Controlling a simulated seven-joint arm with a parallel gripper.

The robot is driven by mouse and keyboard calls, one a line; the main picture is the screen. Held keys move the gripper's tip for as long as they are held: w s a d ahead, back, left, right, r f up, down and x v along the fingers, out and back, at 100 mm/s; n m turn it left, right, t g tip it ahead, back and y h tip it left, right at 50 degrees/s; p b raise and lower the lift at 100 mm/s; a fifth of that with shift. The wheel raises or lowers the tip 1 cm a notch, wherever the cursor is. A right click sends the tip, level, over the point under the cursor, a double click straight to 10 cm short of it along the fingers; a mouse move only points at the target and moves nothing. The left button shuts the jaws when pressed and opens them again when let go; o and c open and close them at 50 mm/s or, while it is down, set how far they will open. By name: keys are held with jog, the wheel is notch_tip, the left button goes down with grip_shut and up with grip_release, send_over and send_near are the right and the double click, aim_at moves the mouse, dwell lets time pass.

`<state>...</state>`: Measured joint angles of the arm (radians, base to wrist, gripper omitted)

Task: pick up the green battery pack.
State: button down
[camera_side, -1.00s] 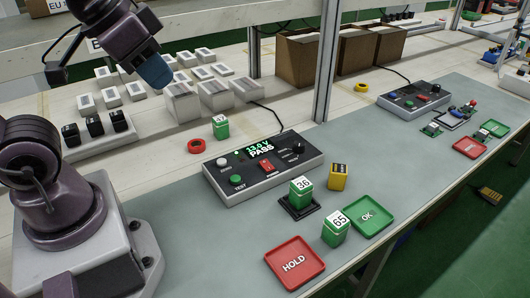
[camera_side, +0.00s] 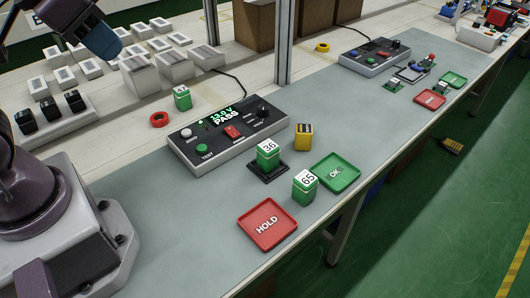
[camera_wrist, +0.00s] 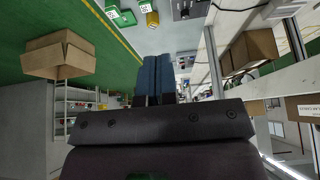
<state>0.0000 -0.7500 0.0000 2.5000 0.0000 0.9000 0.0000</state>
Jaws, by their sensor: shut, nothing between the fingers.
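Several green battery packs with white numbered tops show in the side view. Pack 36 (camera_side: 268,156) stands upright in a black cradle (camera_side: 284,176) in front of the tester (camera_side: 222,142). Pack 65 (camera_side: 305,190) stands on the grey mat between the red HOLD tray (camera_side: 252,233) and the green OK tray (camera_side: 349,178). Another green pack (camera_side: 182,99) stands behind the tester. My gripper (camera_side: 112,48) is at upper left, above the white boxes and away from the packs.
A yellow pack (camera_side: 303,139) stands right of pack 36. The tester's display reads 13.0 V PASS. White boxes (camera_side: 148,79) and a black-topped rack (camera_side: 55,117) stand at left. The mat's front left is clear.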

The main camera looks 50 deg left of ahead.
jog(key=c, duration=1.8)
grip_release()
jog(key=shift+c, duration=0.2)
jog(key=o, duration=1.4)
jog(key=shift+c, duration=0.2)
